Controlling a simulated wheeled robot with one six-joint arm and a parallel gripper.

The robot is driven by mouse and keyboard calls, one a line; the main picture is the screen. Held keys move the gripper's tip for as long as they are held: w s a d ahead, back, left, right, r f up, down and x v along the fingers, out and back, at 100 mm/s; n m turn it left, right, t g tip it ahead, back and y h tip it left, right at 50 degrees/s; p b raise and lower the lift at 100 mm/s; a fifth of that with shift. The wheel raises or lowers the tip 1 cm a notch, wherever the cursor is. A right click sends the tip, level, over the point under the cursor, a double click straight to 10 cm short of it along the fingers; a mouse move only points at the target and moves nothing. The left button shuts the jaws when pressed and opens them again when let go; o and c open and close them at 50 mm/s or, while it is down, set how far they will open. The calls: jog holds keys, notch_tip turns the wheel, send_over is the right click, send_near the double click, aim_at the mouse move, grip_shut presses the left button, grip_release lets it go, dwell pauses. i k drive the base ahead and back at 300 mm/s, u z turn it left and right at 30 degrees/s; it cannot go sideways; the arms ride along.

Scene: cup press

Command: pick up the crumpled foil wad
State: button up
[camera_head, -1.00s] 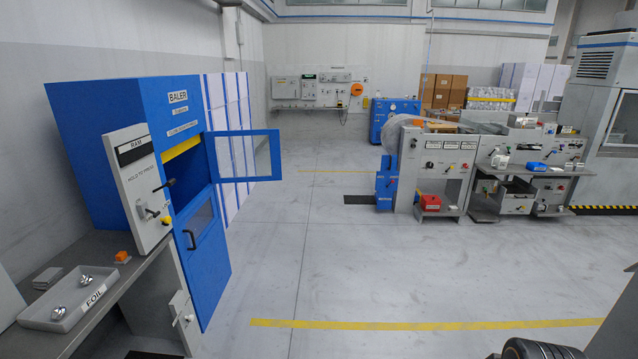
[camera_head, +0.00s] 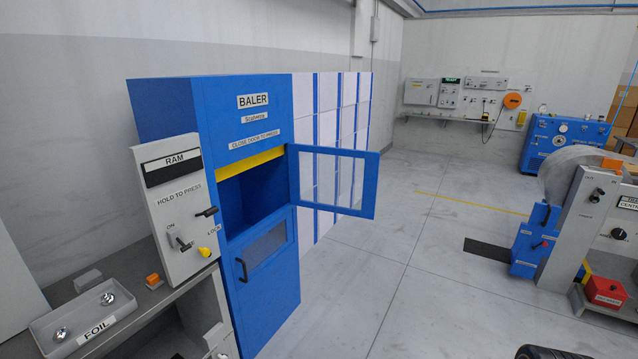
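Two small shiny foil wads lie in a shallow grey tray (camera_head: 45,328) labelled FOIL, at the lower left of the head view. One foil wad (camera_head: 108,298) is in the tray's far right part. The other foil wad (camera_head: 61,334) is in its near left part. The tray stands on a grey bench beside the blue baler. My gripper is not in view.
The blue baler (camera_head: 215,110) stands right of the bench, its upper windowed door (camera_head: 375,190) swung open into the aisle. A control panel (camera_head: 165,230) rises behind the tray. An orange block (camera_head: 153,281) sits beside the tray. Open floor (camera_head: 400,290) lies to the right.

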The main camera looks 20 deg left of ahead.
aim_at(60, 334)
jog(key=u, duration=0.85)
jog(key=i, duration=1.05)
jog(key=u, duration=2.1)
jog(key=i, duration=1.3)
jog(key=u, duration=0.6)
jog(key=i, duration=0.35)
jog(key=u, duration=0.05)
